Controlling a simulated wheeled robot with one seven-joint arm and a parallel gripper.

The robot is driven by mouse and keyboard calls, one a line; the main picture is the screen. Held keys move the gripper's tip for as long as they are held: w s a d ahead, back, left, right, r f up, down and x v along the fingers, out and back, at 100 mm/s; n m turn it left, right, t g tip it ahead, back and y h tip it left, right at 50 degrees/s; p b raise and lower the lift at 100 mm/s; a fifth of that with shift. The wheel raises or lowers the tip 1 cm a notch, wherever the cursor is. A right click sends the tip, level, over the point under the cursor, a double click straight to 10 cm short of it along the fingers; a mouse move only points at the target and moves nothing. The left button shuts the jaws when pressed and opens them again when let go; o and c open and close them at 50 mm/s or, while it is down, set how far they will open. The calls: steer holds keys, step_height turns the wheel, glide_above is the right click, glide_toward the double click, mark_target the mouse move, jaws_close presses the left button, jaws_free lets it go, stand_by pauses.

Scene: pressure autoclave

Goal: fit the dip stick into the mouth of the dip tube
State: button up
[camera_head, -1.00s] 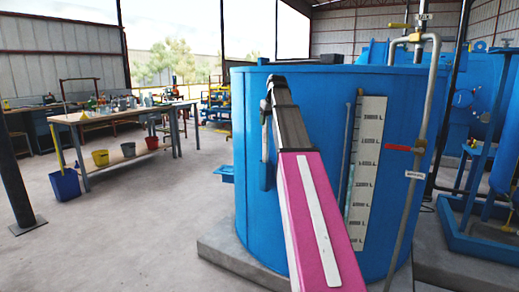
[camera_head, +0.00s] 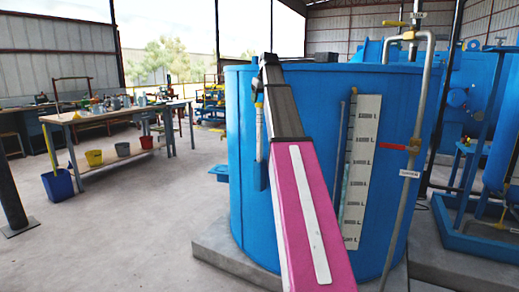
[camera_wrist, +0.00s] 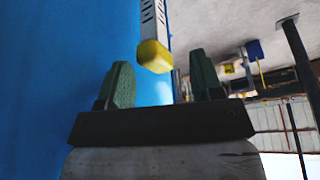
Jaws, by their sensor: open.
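The dip stick (camera_head: 259,133) is a pale, narrow strip with a yellow top end, upright along the left front of the blue tank. In the wrist view its yellow end (camera_wrist: 154,56) and slotted grey strip (camera_wrist: 154,22) show. The dip tube (camera_head: 262,176) is a blue upright tube on the tank wall. The stick's lower part meets the tube's upper end; how deep it sits inside cannot be told. My gripper (camera_head: 259,92) is above the stick. In the wrist view my gripper (camera_wrist: 160,75) is open, the yellow end near and between its fingertips, apparently clear of both.
The blue tank (camera_head: 290,225) stands on a concrete plinth (camera_head: 230,255). A white level scale (camera_head: 361,170) and a pipe with a red-handled valve (camera_head: 400,147) are to the right. A workbench (camera_head: 110,118) and buckets stand at left, with open floor between.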

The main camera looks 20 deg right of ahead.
mark_target(260, 107)
steer(key=shift+d+x, duration=0.1)
steer(key=shift+x, duration=1.25)
steer(key=shift+d+x, duration=0.15)
steer(key=shift+x, duration=1.15)
jaws_close()
